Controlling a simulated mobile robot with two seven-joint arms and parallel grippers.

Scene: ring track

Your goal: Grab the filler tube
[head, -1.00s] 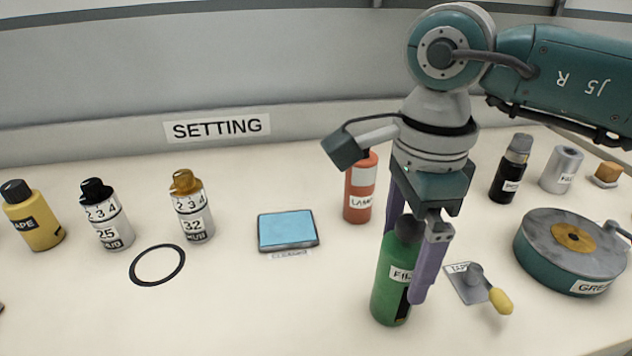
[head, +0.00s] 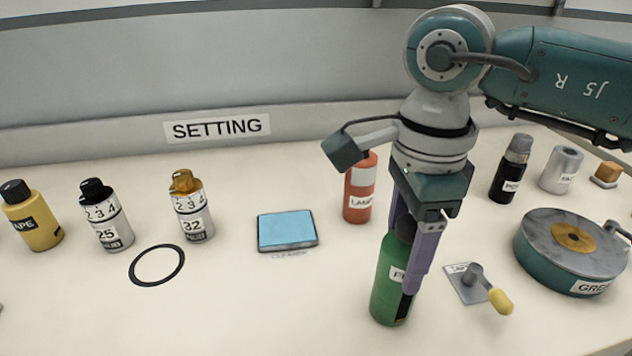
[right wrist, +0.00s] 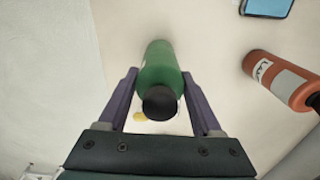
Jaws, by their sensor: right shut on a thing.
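The filler tube is a green bottle (head: 386,285) with a black cap and a white label that reads "FI" before a finger covers the rest. It stands upright on the light worktop, right of centre in the head view. My right gripper (head: 405,262) comes down from above and is shut on the green tube, with one purple finger in front and the other mostly hidden behind it. In the right wrist view the green tube (right wrist: 160,65) lies between the two fingers (right wrist: 160,82), dark cap toward the camera. My left gripper is not in view.
An orange bottle (head: 359,190) stands close behind the tube. A small crank plate with a yellow knob (head: 499,301) and a round drum (head: 570,258) are to the right. A blue pad (head: 287,230), a black ring (head: 157,265) and several bottles are left. The front left worktop is clear.

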